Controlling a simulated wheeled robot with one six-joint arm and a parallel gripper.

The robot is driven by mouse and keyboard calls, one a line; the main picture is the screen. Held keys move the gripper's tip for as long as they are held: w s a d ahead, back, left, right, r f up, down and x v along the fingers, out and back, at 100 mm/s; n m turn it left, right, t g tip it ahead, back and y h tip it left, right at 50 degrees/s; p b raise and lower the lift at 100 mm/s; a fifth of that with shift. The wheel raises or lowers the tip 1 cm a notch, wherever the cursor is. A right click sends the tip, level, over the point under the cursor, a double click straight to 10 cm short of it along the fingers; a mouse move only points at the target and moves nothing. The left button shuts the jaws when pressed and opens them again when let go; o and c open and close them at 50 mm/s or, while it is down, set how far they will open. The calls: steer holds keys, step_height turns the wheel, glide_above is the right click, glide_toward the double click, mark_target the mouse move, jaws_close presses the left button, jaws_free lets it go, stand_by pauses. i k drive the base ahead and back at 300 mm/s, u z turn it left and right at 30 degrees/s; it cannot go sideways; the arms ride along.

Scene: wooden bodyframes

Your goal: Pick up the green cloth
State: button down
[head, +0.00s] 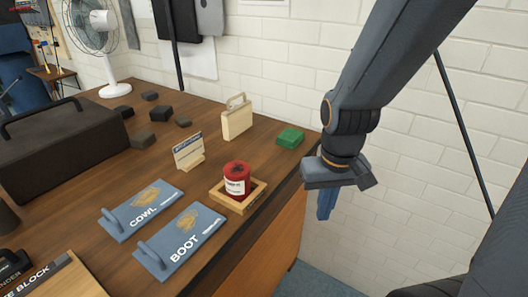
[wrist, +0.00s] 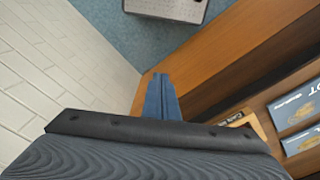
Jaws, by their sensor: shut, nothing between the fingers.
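The green cloth (head: 290,138) is a small folded block lying on the wooden table near its right end, close to the wall. My gripper (head: 325,212) hangs just off the table's right edge, to the right of the cloth and nearer the camera, pointing down. Its blue fingers are together and hold nothing. In the wrist view the shut fingers (wrist: 159,82) show beside the table's side panel, and the cloth is not in that view.
A red tin (head: 237,180) sits in a wooden tray (head: 257,194) left of my gripper. A wooden case (head: 237,118) stands left of the cloth. Blue COWL (head: 143,211) and BOOT (head: 180,243) plates lie in front. White brick wall (head: 440,150) runs behind.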

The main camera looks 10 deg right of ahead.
mark_target(289, 139)
steer(key=k, duration=0.45)
steer(key=z, duration=0.85)
steer(key=i, duration=1.15)
steer(key=u, duration=0.05)
